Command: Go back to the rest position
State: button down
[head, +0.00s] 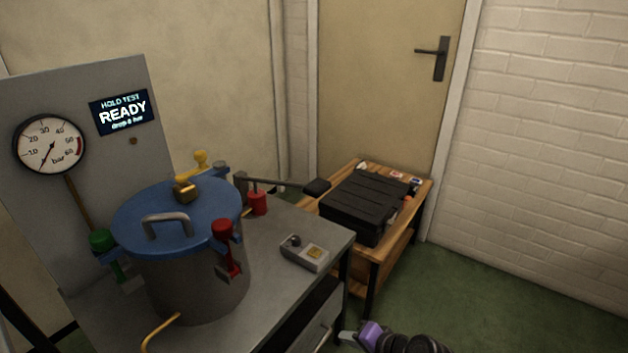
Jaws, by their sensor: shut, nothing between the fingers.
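My gripper (346,337) shows at the bottom edge of the head view, right of the grey bench, with a purple band and black arm links behind it. Its fingers look shut with nothing held, low over the green floor and apart from the bench. The grey cylinder (197,285) stands upright on the bench with its blue lid (180,210) seated on top. A red clamp (226,245), a green clamp (103,243) and a yellow clamp (201,162) sit around the lid's rim.
The grey bench (300,222) carries a small box (304,253) and a lever with a black grip (316,187). The panel screen (124,110) reads READY beside a pressure gauge (49,144). A wooden table (424,196) holds a black case (366,203). Green floor (480,300) is clear at right.

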jog(key=w+d+r+t+h, duration=0.1)
jog(key=d+r+t+h, duration=0.1)
jog(key=d+r+t, duration=0.25)
jog(key=s+d+r+n+t+h, duration=0.1)
jog(key=s+d+r+h, duration=0.15)
jog(key=s, duration=0.25)
jog(key=s+d+r+n+t+h, duration=0.1)
jog(key=s+d+t, duration=0.15)
jog(key=s, duration=0.35)
jog(key=s+r+n, duration=0.2)
jog(key=s+r, duration=0.3)
jog(key=s, duration=0.6)
jog(key=s+d+r+n+h, duration=0.1)
jog(key=s+r, duration=0.3)
jog(key=s, duration=0.8)
jog(key=s+r+n, duration=0.2)
jog(key=s+r, duration=0.3)
jog(key=s, duration=0.6)
notch_tip(320, 180, up, 15)
jog(key=p, duration=1.4)
jog(key=shift+w+d+f, duration=0.15)
jog(key=shift+d, duration=0.05)
